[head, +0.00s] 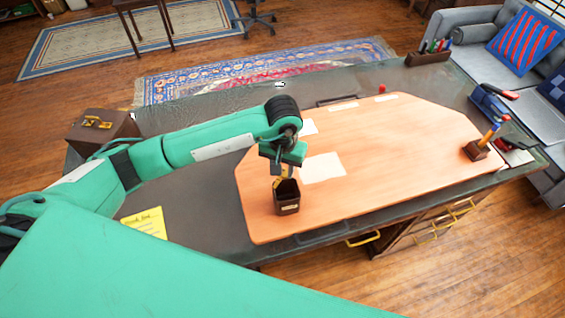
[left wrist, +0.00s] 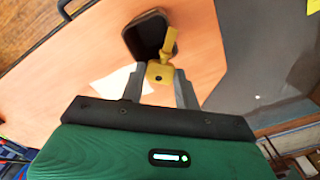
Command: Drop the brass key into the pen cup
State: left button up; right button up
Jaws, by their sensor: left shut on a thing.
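The brass key (left wrist: 170,42) is held by its wide end between the fingers of my left gripper (left wrist: 159,74). The other end of the key points away from the gripper. In the head view my left gripper (head: 281,172) is just above the dark brown pen cup (head: 287,205), and the key shows as a small yellow patch at the cup's rim. The cup stands upright on the orange-tan desk mat. In the left wrist view the cup (left wrist: 134,38) is beyond the key, which overlaps its edge. I cannot tell if the key touches the cup. My right gripper is out of view.
Another brown cup (head: 478,151) holding pens stands at the mat's right end, by a stapler (head: 489,103). White paper (head: 322,167) lies behind the near cup. A yellow note (head: 147,222) lies left and a brown box (head: 97,132) stands far left.

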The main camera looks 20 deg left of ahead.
pick_arm(q)
jog(key=o, duration=1)
jog(key=shift+o, duration=0.2)
jog(key=shift+r, duration=0.3)
notch_tip(320, 180, up, 13)
jog(key=b, duration=0.5)
jog(key=shift+b, duration=0.35)
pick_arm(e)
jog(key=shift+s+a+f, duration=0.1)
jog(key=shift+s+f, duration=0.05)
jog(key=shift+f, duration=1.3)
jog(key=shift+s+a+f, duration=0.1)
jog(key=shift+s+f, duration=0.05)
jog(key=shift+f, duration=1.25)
pick_arm(q)
jog(key=shift+r, duration=0.1)
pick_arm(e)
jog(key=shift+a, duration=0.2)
